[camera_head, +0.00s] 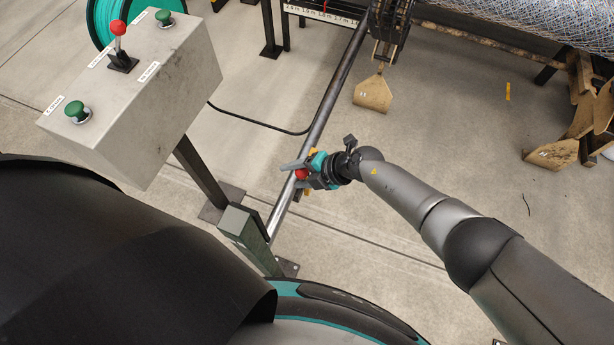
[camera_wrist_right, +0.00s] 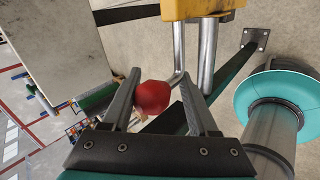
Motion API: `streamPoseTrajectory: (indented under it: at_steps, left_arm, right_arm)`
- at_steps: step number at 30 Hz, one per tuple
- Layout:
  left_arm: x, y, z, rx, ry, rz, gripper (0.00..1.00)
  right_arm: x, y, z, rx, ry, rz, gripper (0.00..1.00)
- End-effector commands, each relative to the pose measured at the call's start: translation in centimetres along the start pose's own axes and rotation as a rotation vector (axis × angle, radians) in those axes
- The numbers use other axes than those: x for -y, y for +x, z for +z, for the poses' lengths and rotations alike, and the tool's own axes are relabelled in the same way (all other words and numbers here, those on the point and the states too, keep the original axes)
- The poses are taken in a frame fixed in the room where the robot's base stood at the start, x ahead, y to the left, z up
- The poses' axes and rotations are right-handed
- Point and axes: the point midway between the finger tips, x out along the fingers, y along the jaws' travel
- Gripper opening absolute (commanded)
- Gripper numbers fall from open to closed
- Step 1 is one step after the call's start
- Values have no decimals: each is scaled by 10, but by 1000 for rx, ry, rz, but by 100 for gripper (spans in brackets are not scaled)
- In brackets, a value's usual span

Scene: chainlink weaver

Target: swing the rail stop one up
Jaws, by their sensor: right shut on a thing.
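The rail stop is a yellow block (camera_wrist_right: 203,8) on the grey rail (camera_head: 343,80). In the head view only small yellow edges of it show around my gripper. A red ball knob (camera_wrist_right: 152,97) is by the stop, and it also shows in the head view (camera_head: 302,174). My right gripper (camera_head: 296,170) is at the rail with its fingers around the red knob, shut on it. In the right wrist view the knob sits between the two grey fingers (camera_wrist_right: 160,82). Its link to the stop is partly hidden. My left gripper is not in view.
A grey control box (camera_head: 140,95) with green buttons and a red-topped lever stands left of the rail. A dark green post (camera_head: 245,228) is at the rail's near end. A machine with wire mesh (camera_head: 540,20) is at the upper right. The floor right of the rail is mostly clear.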

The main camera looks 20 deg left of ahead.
Motion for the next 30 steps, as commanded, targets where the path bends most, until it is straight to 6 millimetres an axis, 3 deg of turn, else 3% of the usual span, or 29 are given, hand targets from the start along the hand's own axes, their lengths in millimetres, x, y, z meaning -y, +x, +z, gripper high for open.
streamPoseTrajectory:
  at_steps: [1, 14, 15, 30]
  left_arm:
    - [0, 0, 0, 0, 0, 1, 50]
    - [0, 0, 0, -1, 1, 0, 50]
    - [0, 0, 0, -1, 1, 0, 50]
    - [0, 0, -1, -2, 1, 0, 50]
  right_arm:
    - [-10, 0, 4, 13, -8, 16, 0]
    - [-12, 0, 5, 15, -7, 18, 0]
    - [-12, 0, 5, 15, -6, 18, 63]
    - [-6, 1, 3, 10, -3, 6, 65]
